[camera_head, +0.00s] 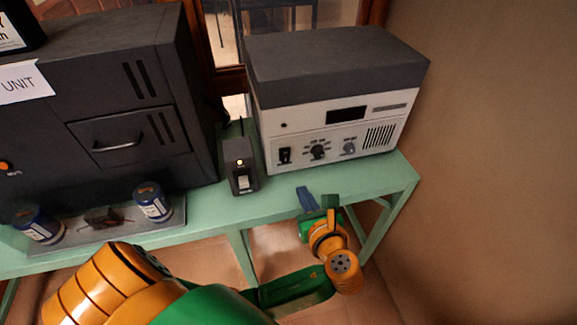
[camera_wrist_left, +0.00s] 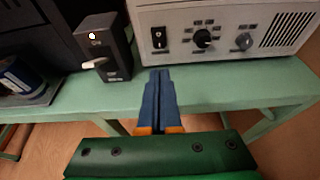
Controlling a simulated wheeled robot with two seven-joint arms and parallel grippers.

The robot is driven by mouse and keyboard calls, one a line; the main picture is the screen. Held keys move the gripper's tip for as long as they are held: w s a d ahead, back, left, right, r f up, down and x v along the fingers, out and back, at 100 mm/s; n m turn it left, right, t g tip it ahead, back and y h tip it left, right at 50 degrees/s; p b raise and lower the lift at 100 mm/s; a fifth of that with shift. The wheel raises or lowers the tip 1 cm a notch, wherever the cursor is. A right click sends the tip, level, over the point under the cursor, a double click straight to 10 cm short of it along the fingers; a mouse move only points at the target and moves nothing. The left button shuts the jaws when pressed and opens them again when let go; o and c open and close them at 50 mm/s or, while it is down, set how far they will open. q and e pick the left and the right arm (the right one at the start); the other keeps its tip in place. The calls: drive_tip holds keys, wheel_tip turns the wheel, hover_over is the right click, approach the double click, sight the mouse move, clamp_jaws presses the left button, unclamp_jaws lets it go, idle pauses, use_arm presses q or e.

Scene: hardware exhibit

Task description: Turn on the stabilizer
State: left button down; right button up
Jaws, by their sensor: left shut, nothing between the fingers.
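A white-fronted unit with a dark grey top (camera_head: 335,62) stands on the green table; I take it for the stabilizer, though no readable name shows. Its front has a black rocker switch (camera_head: 285,155), two knobs, a vent and a dark display (camera_head: 346,115). In the left wrist view the switch (camera_wrist_left: 159,37) is ahead of the fingers. My left gripper (camera_head: 304,190) is at the table's front edge, below and in front of the unit, apart from it. Its blue fingers (camera_wrist_left: 158,72) are closed together and empty. My right gripper is not in view.
A small dark box (camera_head: 241,170) with a lit yellow lamp and a pale switch stands left of the unit. A large dark cabinet (camera_head: 170,110) and a tray with blue canisters (camera_head: 152,202) are further left. The green tabletop (camera_head: 385,178) is bare at the right.

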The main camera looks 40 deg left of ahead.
sight(286, 161)
use_arm(q)
drive_tip(key=x, duration=1.4)
drive_tip(key=shift+b, duration=0.4)
